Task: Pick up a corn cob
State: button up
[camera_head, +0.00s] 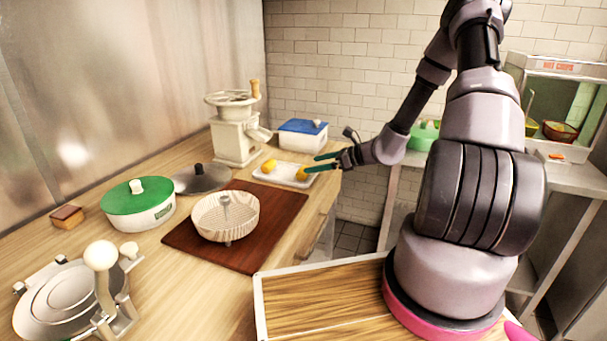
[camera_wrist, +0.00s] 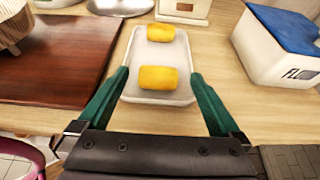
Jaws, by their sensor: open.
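Two yellow corn cobs lie on a white tray (camera_wrist: 178,96) on the wooden counter. The near corn cob (camera_wrist: 158,78) lies crosswise between my green fingertips in the wrist view, and the far corn cob (camera_wrist: 160,32) lies beyond it. In the head view the left cob (camera_head: 269,166) shows clear, and the right cob (camera_head: 302,173) is beside my fingertips. My gripper (camera_head: 318,162) is open and empty, with its fingers spread to either side of the tray's near end (camera_wrist: 160,92). I cannot tell how high the fingers are above the tray.
A white box with a blue lid (camera_head: 303,134) stands close behind the tray; it is at the right in the wrist view (camera_wrist: 285,45). A cream grinder (camera_head: 236,138), a metal lid (camera_head: 202,178) and a brown board (camera_head: 275,218) with a ribbed basket (camera_head: 225,213) are to the left.

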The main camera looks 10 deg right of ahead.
jog(key=shift+f+x, duration=0.2)
jog(key=shift+x, duration=1.75)
jog(key=shift+s, duration=0.1)
jog(key=c, duration=1.3)
